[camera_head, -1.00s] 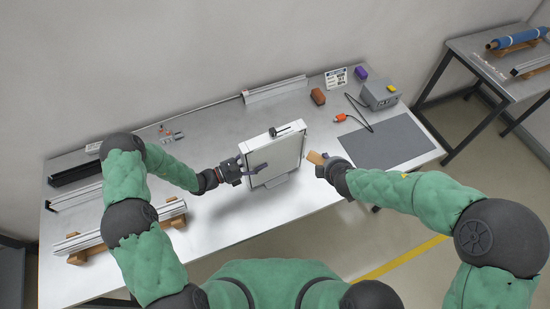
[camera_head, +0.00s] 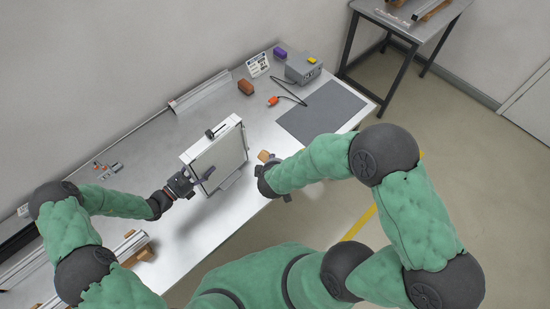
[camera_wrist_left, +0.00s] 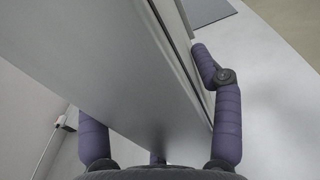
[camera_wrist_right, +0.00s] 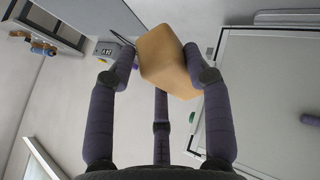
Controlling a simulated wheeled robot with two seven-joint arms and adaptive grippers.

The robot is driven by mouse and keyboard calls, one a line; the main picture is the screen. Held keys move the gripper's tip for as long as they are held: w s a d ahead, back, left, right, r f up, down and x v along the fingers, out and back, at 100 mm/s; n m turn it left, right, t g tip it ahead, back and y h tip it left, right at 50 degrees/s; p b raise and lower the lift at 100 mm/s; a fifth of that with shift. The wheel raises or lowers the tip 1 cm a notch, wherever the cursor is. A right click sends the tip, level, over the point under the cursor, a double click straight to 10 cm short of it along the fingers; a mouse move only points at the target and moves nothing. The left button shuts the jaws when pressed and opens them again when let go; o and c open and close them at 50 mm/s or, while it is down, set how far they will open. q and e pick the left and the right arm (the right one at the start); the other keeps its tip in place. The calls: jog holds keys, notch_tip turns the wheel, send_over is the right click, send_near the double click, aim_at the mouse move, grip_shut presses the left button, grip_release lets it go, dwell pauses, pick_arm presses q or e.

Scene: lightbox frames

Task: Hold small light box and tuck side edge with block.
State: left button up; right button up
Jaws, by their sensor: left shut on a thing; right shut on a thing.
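The small light box (camera_head: 218,157) is a thin white frame with a grey panel, standing upright on the table. My left gripper (camera_head: 193,181) is shut on its left side edge; the left wrist view shows fingers (camera_wrist_left: 160,120) on both faces of the box (camera_wrist_left: 140,65). My right gripper (camera_head: 266,170) is shut on a tan wooden block (camera_head: 265,156), to the right of the box and apart from it. In the right wrist view the fingers (camera_wrist_right: 160,65) grip the block (camera_wrist_right: 167,62), with the box frame (camera_wrist_right: 215,110) at the right.
White profiles (camera_head: 130,245) lie at the left front. A second table (camera_head: 410,25) stands at the back right.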

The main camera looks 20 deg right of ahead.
aim_at(263, 154)
dwell(0.3)
jog(key=shift+w+a, duration=0.5)
jog(key=shift+w, duration=0.5)
jog(key=shift+w+a, duration=0.55)
jog(key=shift+w, duration=0.45)
jog(key=shift+w+a, duration=0.5)
jog(key=shift+w, duration=0.5)
jog(key=shift+w+a, duration=0.3)
jog(key=shift+w, duration=0.25)
pick_arm(q)
jog(key=shift+s+d, duration=0.1)
pick_arm(e)
jog(key=shift+w+a+r, duration=0.1)
jog(key=shift+w+a, duration=0.2)
jog(key=shift+w, duration=0.4)
jog(key=shift+s+d, duration=0.45)
jog(key=shift+s, duration=0.45)
jog(key=shift+s+d, duration=0.5)
jog(key=shift+s, duration=0.45)
jog(key=shift+s+d, duration=0.45)
jog(key=shift+s, duration=0.45)
pick_arm(q)
jog(key=o, duration=1.4)
jog(key=shift+o, duration=0.2)
